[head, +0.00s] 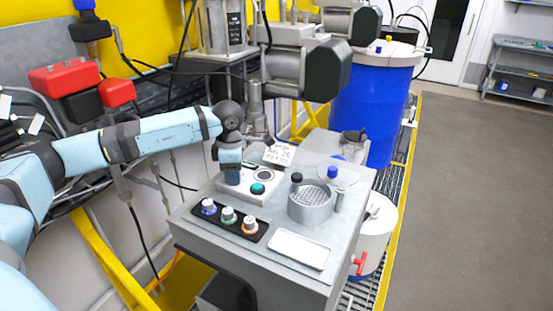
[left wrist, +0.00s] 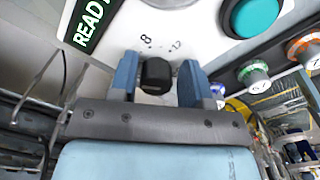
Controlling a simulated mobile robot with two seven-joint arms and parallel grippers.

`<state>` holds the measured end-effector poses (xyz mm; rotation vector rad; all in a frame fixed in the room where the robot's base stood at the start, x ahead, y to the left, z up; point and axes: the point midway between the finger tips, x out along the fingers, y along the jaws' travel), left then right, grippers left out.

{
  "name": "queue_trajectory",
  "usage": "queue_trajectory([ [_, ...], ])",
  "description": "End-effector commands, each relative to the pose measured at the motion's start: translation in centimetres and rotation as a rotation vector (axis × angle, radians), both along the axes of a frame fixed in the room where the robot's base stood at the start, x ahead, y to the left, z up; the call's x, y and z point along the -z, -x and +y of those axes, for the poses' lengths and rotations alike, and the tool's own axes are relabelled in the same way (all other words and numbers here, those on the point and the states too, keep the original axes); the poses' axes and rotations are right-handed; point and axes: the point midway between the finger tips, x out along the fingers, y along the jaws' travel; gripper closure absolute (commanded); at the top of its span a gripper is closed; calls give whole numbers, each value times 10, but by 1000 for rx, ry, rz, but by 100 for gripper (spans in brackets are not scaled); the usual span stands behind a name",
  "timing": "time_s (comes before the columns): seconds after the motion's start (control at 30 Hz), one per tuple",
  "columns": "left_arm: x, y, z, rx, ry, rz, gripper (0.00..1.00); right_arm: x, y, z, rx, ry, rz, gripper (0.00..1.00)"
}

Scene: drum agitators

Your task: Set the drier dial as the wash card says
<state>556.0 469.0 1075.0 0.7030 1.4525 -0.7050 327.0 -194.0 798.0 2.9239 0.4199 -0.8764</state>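The drier is a white panel (head: 262,199) on the grey bench, with a teal button (head: 257,188) and a round gauge (head: 263,175). Its black dial knob (left wrist: 155,76) shows in the left wrist view, with small numbers, including 8 and 12, printed beyond it. My left gripper (head: 231,178) points down at the panel's left part and hides the dial in the head view. In the left wrist view its blue fingers (left wrist: 157,80) stand on either side of the knob, with a narrow gap at the right finger. The wash card (head: 278,153) stands behind the panel; its writing is too small to read.
A black rack with several coloured-ring knobs (head: 229,217) lies in front of the panel. A mesh-topped cup (head: 310,203) and a white tray (head: 299,249) stand to the right. A green-lit READY sign (left wrist: 89,22) is beside the dial. Machinery (head: 305,70) hangs behind.

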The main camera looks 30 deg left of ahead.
Motion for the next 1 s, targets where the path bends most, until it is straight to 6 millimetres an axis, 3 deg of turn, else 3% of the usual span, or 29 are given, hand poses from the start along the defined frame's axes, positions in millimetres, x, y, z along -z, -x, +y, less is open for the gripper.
queue_trajectory([
  [0.47, -3, -1, 1, -3, -1, -3, 53, -2, 0, 0, -1, -1, 0, 22],
  [1.0, -56, -1, 1, -3, -1, -6, 53, -29, 0, 1, -1, 0, 1, 22],
])
